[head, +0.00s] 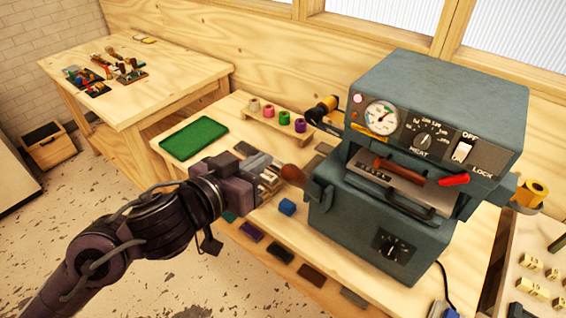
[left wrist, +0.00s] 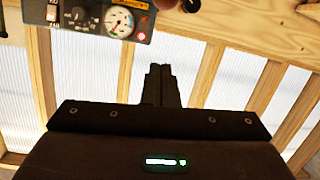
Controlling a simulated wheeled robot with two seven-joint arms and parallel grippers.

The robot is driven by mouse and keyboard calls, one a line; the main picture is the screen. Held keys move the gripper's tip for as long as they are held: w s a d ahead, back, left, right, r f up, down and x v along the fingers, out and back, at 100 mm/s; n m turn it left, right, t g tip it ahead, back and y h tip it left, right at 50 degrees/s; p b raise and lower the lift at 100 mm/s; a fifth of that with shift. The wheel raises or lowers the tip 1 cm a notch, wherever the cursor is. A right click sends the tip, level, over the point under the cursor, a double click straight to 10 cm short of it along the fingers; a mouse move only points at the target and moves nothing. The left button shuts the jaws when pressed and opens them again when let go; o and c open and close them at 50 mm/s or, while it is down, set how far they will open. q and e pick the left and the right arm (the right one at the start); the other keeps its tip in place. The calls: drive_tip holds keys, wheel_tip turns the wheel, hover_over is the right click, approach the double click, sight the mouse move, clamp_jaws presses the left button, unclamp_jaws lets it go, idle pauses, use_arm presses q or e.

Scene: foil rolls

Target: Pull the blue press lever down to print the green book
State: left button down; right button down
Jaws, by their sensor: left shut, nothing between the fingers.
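The blue-grey press (head: 430,130) stands on the wooden table. At its left side a blue-grey lever (head: 318,192) ends in a brown wooden knob (head: 293,174). My left gripper (head: 272,179) is shut and empty, just left of the knob; whether it touches the knob I cannot tell. In the left wrist view its closed fingers (left wrist: 162,85) point towards the press's gauge panel (left wrist: 115,18), and a brownish rounded piece is cut off at the top edge. A flat green book (head: 194,138) lies on the table, left of the press. My right gripper is not in view.
A small rack with coloured spools (head: 284,118) stands behind the gripper. A blue block (head: 287,207) lies near the press, and several coloured pieces line the table's front edge. A second table (head: 130,80) with small tools is at the back left.

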use_arm(q)
drive_tip(key=shift+w, duration=0.25)
drive_tip(key=p, duration=0.2)
hover_over(286, 169)
drive_tip(key=w, duration=0.2)
drive_tip(key=shift+w+d+f, duration=0.1)
drive_tip(key=shift+d+f, duration=0.1)
drive_tip(key=shift+f, duration=0.3)
drive_tip(key=shift+w+d+f, duration=0.1)
drive_tip(key=shift+d+f, duration=0.1)
drive_tip(key=shift+f, duration=0.25)
drive_tip(key=f, duration=0.1)
drive_tip(key=s, duration=0.1)
drive_tip(key=f, duration=0.1)
drive_tip(key=shift+s+a+f, duration=0.25)
drive_tip(key=shift+f, duration=0.05)
drive_tip(key=shift+s+a+f+p, duration=0.3)
drive_tip(key=shift+s+f, duration=0.15)
drive_tip(key=shift+s, duration=0.1)
drive_tip(key=shift+w+d+f, duration=0.1)
drive_tip(key=shift+w, duration=0.1)
